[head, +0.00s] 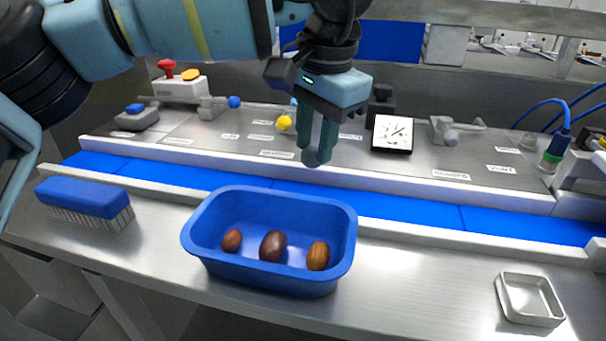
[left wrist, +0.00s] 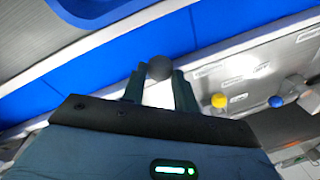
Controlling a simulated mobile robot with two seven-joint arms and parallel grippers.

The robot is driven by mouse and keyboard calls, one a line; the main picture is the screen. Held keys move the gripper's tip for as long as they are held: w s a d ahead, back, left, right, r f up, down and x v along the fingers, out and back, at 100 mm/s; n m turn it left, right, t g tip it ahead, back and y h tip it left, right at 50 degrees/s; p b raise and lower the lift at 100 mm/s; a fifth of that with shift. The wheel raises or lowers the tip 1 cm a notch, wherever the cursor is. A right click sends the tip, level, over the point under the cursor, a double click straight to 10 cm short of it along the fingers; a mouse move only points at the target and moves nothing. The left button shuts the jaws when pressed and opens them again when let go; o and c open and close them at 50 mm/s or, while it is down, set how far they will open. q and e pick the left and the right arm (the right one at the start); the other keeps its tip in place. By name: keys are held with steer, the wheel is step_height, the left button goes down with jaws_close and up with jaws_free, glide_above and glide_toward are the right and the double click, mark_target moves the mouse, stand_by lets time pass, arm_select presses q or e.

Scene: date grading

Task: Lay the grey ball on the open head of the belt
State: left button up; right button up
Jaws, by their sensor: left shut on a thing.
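The grey ball (head: 312,158) is between the fingertips of my left gripper (head: 317,152), which is shut on it. In the head view it hangs in front of the belt's far rail, above the surface. The left wrist view also shows the ball (left wrist: 159,68) between the two fingers of my left gripper (left wrist: 160,75). The blue belt (head: 400,207) runs across behind the blue tub, between two pale rails. I cannot tell which end is its open head. My right gripper is not in view.
A blue tub (head: 268,192) with three brown dates stands in front of the belt. A blue brush (head: 85,197) lies at left, a small metal tray (head: 529,298) at right. Behind are levers with yellow (head: 284,122) and blue (head: 234,102) knobs and a dial (head: 392,133).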

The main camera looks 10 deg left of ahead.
mark_target(316, 151)
arm_select(q)
steer(key=shift+f, duration=1)
step_height(316, 151, down, 3)
steer(key=shift+r+p, duration=0.1)
steer(key=shift+p, duration=0.25)
steer(key=shift+f, duration=0.45)
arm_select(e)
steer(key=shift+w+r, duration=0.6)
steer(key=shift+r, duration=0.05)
arm_select(q)
steer(key=o, duration=0.9)
steer(key=shift+f, duration=0.15)
steer(key=shift+o, duration=0.2)
